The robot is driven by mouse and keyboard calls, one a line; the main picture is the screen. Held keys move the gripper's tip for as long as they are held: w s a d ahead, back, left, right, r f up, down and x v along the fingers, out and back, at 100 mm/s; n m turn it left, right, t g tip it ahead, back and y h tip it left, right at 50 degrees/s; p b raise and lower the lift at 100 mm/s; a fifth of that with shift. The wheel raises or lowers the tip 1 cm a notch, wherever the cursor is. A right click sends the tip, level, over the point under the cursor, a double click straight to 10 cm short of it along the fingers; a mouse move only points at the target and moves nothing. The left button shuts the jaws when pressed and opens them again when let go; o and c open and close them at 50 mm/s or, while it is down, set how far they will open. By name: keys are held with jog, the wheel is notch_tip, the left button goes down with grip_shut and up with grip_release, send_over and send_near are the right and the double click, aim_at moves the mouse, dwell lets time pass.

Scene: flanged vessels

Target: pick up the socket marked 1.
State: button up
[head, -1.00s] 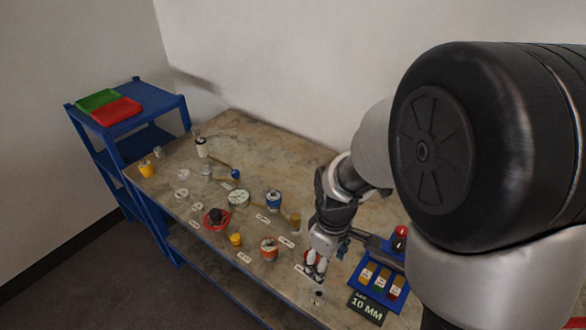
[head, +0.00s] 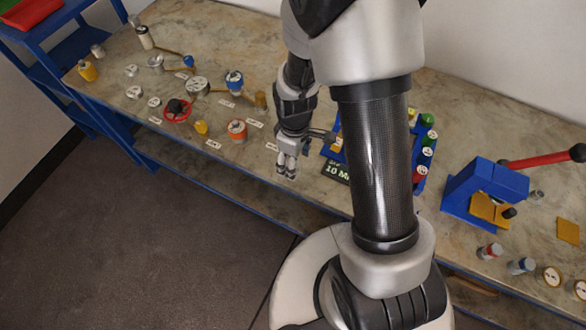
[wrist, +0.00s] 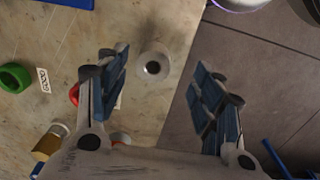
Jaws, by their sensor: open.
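My gripper (head: 287,172) is open and points down near the table's front edge, by the "10 MM" sign (head: 336,172). In the wrist view, my spread blue-padded fingers (wrist: 163,72) show with a pale round piece with a dark central hole (wrist: 153,64) in the gap ahead of them, nearer the left finger. It looks like a socket standing on the table, with nothing gripped. No number can be read on it, so I cannot tell whether it is the socket marked 1. In the head view my gripper seems to hide it.
A blue rack with coloured-cap pieces (head: 424,152) stands right of my gripper, partly behind my arm. A blue press (head: 484,187) with a red handle is farther right. The table edge is close.

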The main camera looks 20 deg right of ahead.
jog(key=f+b, duration=0.1)
jog(key=f, duration=0.1)
jog(key=w+f+b, duration=0.1)
jog(key=f, duration=0.2)
jog(key=shift+f, duration=0.1)
jog(key=c, duration=1.4)
